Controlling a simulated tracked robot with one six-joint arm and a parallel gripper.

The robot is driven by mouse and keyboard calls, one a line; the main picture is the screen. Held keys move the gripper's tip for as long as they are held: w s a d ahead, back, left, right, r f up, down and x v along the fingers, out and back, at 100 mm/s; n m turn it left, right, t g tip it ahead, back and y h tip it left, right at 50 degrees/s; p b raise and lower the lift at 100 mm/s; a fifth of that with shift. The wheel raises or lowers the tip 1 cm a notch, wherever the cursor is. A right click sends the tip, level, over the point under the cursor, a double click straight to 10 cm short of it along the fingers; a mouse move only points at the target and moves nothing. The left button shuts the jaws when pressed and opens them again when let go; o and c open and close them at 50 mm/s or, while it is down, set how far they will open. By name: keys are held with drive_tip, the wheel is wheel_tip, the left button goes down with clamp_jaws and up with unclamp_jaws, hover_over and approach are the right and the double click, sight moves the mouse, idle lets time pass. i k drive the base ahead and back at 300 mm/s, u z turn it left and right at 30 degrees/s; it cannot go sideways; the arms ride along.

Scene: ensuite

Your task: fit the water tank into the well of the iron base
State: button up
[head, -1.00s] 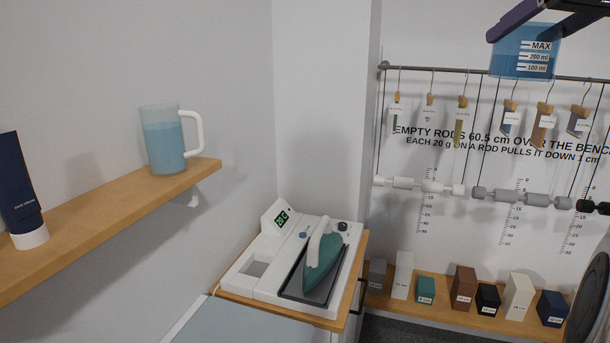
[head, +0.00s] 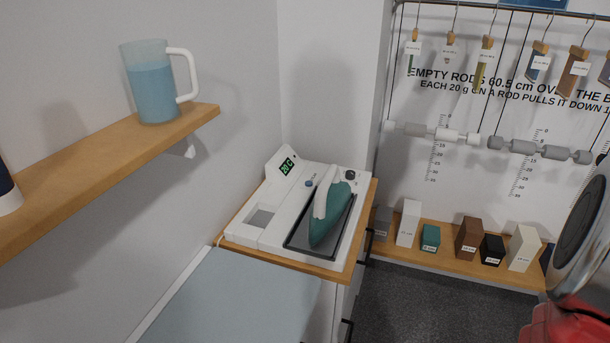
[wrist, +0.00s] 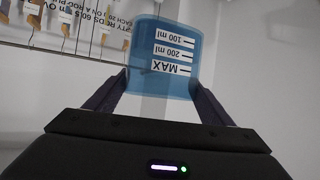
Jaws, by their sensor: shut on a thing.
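The water tank (wrist: 165,62) is translucent blue with MAX, 200 ml and 100 ml marks, which read upside down in the wrist view. My gripper (wrist: 160,88) is shut on it, with one dark finger on each side. In the head view only the tank's lower edge (head: 534,4) shows at the top right, and the gripper is out of frame. The white iron base (head: 240,234) stands on a wooden-topped cabinet, well below and left of the tank. Its rectangular well (head: 259,221) looks empty. A teal iron (head: 326,215) rests on the base's dark plate.
A wooden shelf (head: 95,175) on the left wall bears a jug of blue liquid (head: 153,85). A pale blue-grey board (head: 235,300) lies in front of the cabinet. Hanging rods (head: 540,150) and a low bench with several blocks (head: 430,258) are at right.

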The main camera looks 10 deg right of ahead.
sight(261, 222)
drive_tip(key=k, duration=1)
